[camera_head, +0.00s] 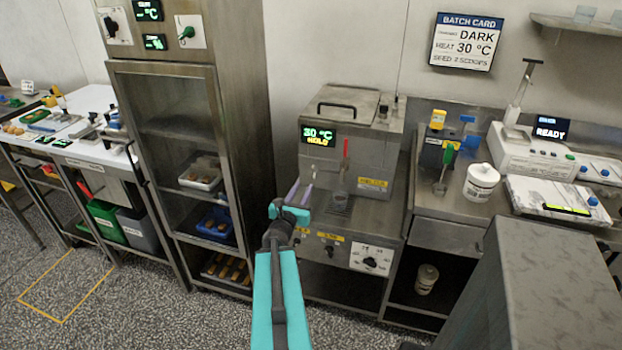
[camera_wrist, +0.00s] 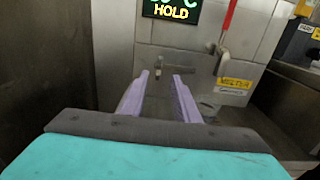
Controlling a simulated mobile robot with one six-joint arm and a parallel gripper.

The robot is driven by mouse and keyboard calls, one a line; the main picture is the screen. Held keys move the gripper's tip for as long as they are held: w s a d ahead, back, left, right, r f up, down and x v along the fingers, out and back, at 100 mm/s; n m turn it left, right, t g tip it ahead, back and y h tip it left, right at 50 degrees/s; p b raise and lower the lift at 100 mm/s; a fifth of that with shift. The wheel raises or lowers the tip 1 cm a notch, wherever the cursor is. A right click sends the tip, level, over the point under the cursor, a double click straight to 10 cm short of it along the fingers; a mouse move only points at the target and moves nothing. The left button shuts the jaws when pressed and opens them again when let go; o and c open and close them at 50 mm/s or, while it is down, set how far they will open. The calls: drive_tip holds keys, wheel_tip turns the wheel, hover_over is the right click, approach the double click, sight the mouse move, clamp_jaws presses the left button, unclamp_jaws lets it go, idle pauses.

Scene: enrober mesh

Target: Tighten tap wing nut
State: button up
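The steel tempering machine (camera_head: 352,122) stands on a steel bench, its display reading 30 °C HOLD. A red lever (camera_head: 346,148) is on its front; it also shows in the wrist view (camera_wrist: 228,17) above a metal tap (camera_wrist: 220,57). A small metal fitting (camera_wrist: 158,66), perhaps the wing nut, sticks out of the front panel left of the tap. My gripper (camera_wrist: 160,77) is open, its two lilac fingers apart and pointing at the panel. The fitting appears between the fingertips; I cannot tell if they touch it. In the head view my gripper (camera_head: 299,192) is left of the tap.
A drip grate (camera_head: 340,204) lies below the tap. A tall steel cabinet (camera_head: 245,100) with trays stands close on the left. A bench (camera_head: 455,205) with a white tub (camera_head: 481,182) is at the right. A grey block (camera_head: 560,285) fills the right foreground.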

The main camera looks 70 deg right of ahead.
sight(313, 170)
drive_tip(key=shift+w+d, duration=0.2)
drive_tip(key=shift+d, duration=2.65)
drive_tip(key=shift+w+d, duration=0.15)
drive_tip(key=shift+d, duration=2.65)
